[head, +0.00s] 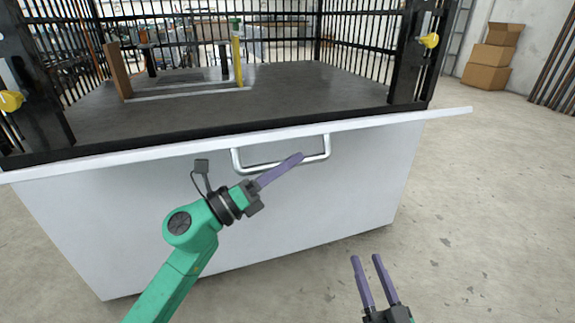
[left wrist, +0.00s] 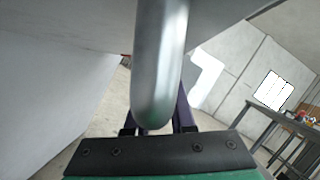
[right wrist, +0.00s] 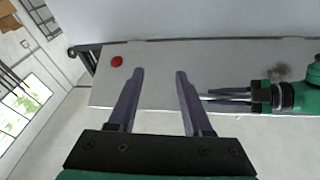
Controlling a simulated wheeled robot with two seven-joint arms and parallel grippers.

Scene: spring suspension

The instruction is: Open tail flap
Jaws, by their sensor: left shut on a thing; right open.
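The tail flap (head: 340,205) is a wide white panel hanging steeply below the black edge of the caged bed in the head view. A bent metal handle (head: 326,147) sits near its upper middle. My left gripper (head: 290,163) is at this handle, its purple fingers shut on it. In the left wrist view the silvery handle bar (left wrist: 158,60) runs down between the fingers and hides part of them. My right gripper (head: 366,257) is open and empty, low and right of the flap's lower edge. Its spread fingers show in the right wrist view (right wrist: 159,72).
Yellow knobs sit on the black posts at left (head: 12,101) and right (head: 429,40). A thin white ledge (head: 440,114) juts out past the bed's right side. Cardboard boxes (head: 490,65) stand at the back right. The concrete floor at right is clear.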

